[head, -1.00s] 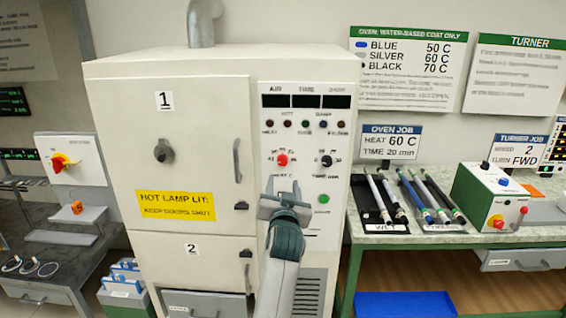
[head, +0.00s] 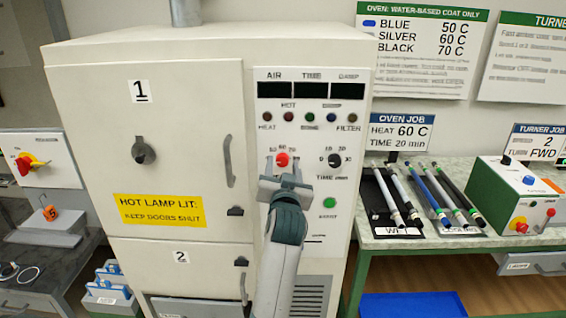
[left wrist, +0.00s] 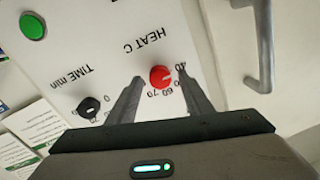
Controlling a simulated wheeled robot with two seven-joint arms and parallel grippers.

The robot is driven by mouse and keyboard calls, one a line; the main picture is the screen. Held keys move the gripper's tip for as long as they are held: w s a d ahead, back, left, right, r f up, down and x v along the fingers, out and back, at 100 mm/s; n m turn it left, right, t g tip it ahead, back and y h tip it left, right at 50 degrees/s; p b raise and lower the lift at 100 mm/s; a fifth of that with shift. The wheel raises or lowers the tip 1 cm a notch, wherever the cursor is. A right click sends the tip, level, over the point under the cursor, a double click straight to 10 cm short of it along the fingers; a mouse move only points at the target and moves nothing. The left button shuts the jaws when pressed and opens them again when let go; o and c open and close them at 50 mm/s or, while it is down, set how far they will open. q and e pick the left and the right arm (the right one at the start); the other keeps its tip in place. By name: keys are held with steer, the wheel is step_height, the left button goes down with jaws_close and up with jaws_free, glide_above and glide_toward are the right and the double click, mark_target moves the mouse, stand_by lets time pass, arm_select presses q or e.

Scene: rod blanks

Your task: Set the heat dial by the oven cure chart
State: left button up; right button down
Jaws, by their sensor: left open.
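The red heat dial (head: 282,160) is on the oven's white control panel; it also shows in the left wrist view (left wrist: 161,77), with numbers around it. Its exact setting is too small to read surely. My left gripper (head: 284,166) is open, with one finger on each side of the red dial and not closed on it. The oven cure chart (head: 420,50) on the wall lists blue 50 C, silver 60 C, black 70 C. The oven job card (head: 398,131) reads heat 60 C, time 20 min. My right gripper is not in view.
The black time dial (head: 334,160) is right of the heat dial, with a green button (head: 330,203) below. Door handles (head: 229,161) stick out at the left. Several rods lie on racks marked wet (head: 398,232) and another beside it, on the bench at right.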

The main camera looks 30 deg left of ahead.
arm_select(q)
steer(key=shift+w, duration=0.1)
steer(key=shift+r, duration=0.1)
steer(key=shift+c, duration=0.9)
steer(key=c, duration=0.9)
